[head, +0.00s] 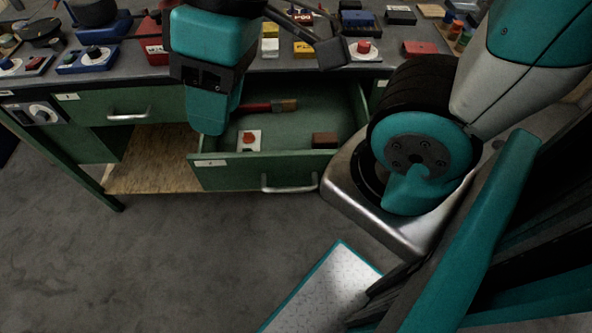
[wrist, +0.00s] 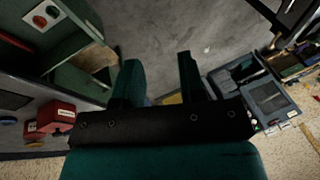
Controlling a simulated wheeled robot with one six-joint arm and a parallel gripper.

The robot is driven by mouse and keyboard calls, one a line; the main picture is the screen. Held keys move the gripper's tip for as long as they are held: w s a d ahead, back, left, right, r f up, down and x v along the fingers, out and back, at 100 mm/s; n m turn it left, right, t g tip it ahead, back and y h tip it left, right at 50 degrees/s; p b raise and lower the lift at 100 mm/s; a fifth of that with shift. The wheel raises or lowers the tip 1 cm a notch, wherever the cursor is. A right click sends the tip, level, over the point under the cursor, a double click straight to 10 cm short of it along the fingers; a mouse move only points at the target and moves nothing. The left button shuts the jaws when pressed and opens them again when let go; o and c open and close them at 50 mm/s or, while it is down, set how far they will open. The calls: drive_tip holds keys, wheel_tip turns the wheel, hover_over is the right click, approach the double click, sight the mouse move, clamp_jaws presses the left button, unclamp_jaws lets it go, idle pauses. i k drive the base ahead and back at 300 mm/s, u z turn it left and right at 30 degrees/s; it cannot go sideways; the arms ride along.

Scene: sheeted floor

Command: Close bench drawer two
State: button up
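The open drawer (head: 235,175) is green with a silver bar handle (head: 289,187) and a small pale label whose number I cannot read. It is pulled out from under the bench. Inside lie a brush (head: 270,106), a white plate with a red-orange button (head: 248,140) and a brown block (head: 324,140). My gripper (head: 208,126) overlaps the drawer's left side in the head view; whether it touches is unclear. In the wrist view my gripper (wrist: 158,76) has its two fingers apart with nothing held between them. The white plate (wrist: 40,17) shows at the top left there.
A shut drawer (head: 128,108) is at left, above a plywood shelf (head: 160,165). The benchtop (head: 130,58) is crowded with switch boxes, blocks and tools. My arm hides the area right of the open drawer. The grey floor (head: 150,260) in front is clear.

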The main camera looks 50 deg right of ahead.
sight(286, 162)
drive_tip(key=u, duration=1.5)
drive_tip(key=k, duration=0.85)
drive_tip(key=z, duration=0.65)
